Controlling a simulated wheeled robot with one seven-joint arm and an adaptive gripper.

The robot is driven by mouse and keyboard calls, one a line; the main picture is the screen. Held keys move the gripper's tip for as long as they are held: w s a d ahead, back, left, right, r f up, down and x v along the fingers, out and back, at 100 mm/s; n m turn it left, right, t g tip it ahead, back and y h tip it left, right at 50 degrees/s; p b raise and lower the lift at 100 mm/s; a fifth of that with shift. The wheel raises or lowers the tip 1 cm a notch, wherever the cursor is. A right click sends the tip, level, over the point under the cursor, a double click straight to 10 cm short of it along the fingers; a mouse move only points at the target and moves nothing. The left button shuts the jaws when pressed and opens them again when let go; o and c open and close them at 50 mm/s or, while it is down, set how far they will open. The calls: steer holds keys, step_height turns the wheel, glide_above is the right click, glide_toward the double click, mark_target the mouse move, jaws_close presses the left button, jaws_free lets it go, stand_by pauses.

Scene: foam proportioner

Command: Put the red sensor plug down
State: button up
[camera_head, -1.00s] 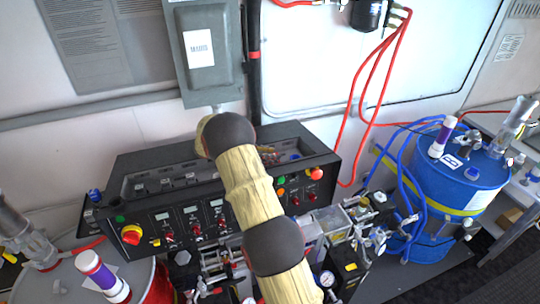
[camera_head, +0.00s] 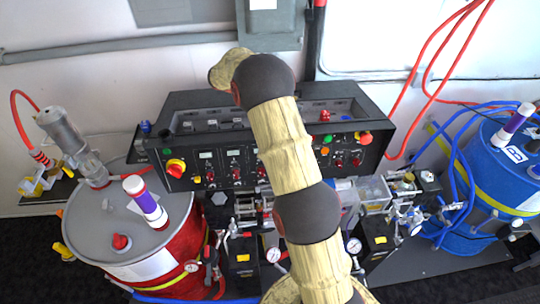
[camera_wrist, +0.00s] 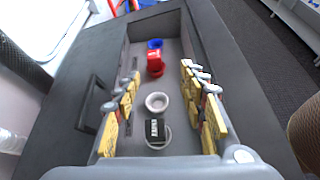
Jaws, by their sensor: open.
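The red sensor plug (camera_wrist: 155,64) lies in a grey, open-topped tray (camera_wrist: 118,52) in the wrist view, just beyond my fingertips and next to a blue plug (camera_wrist: 155,45). A small red piece (camera_head: 325,115) in the console's right recess in the head view looks like the same plug. My gripper (camera_wrist: 161,82) is open, its yellow-padded fingers apart inside the tray with nothing clamped between them. In the head view my arm hides the gripper.
A pale ring-shaped cup (camera_wrist: 157,102) and a black labelled connector (camera_wrist: 155,130) lie nearer in the tray. The control console (camera_head: 220,145) has knobs along its front. A red drum (camera_head: 165,265) stands left, a blue drum (camera_head: 500,180) right.

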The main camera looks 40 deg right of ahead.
steer(key=s+a+r+m+t+y, duration=0.3)
steer(key=s+a+r, duration=0.25)
steer(key=a, duration=0.25)
steer(key=s+a+r+m+t+y, duration=0.2)
steer(key=s+a+r, duration=0.3)
steer(key=s+a, duration=0.25)
steer(key=s+a+m+t+y, duration=0.6)
steer(key=s+a, duration=1.1)
steer(key=a, duration=0.3)
steer(key=shift+s+f+m+t, duration=0.25)
steer(key=shift+s+m+t, duration=0.05)
steer(key=shift+s, duration=0.1)
